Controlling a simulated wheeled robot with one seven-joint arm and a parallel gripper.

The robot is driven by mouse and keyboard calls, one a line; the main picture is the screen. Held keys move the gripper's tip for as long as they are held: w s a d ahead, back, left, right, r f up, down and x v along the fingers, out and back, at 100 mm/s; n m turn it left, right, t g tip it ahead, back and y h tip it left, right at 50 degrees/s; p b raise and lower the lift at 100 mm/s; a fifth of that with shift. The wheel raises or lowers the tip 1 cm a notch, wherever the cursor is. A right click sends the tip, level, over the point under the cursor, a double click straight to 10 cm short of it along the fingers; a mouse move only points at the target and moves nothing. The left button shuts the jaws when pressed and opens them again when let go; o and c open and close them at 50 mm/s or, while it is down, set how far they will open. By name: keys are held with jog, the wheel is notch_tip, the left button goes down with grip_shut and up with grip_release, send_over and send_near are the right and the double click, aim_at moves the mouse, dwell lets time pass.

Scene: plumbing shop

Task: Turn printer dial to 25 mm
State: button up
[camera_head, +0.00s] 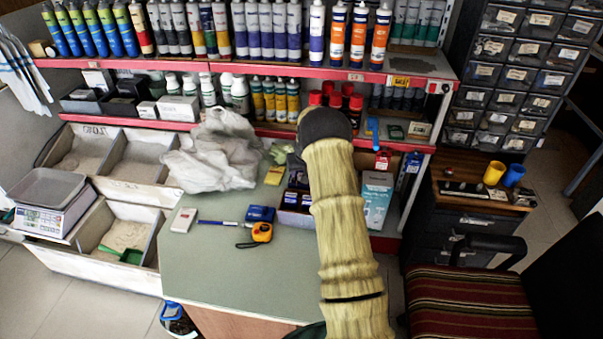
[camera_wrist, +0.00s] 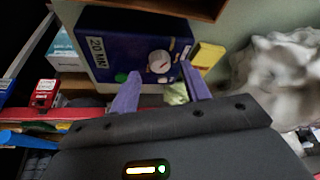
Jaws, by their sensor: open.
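The printer (camera_wrist: 115,48) is a dark blue box in the wrist view, with a white label (camera_wrist: 96,50) that seems to read "20 MM". Its round white dial (camera_wrist: 159,62) has a small red mark, and a green button (camera_wrist: 121,77) sits near it. My gripper (camera_wrist: 161,90) is open, with two purple fingers apart at the printer's front. The dial shows between and just beyond the fingertips; I cannot tell whether they touch the printer. In the head view my arm hides the gripper and part of what seems to be the printer (camera_head: 297,172).
A yellow block (camera_wrist: 208,55) and a crumpled white bag (camera_wrist: 275,75) lie beside the printer. The green counter (camera_head: 225,275) holds a tape measure (camera_head: 261,232) and a pen (camera_head: 218,223). Shelves of tubes (camera_head: 268,35) stand behind. The counter's front left is clear.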

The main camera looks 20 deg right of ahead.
jog(key=shift+x, duration=1.25)
jog(key=c, duration=1)
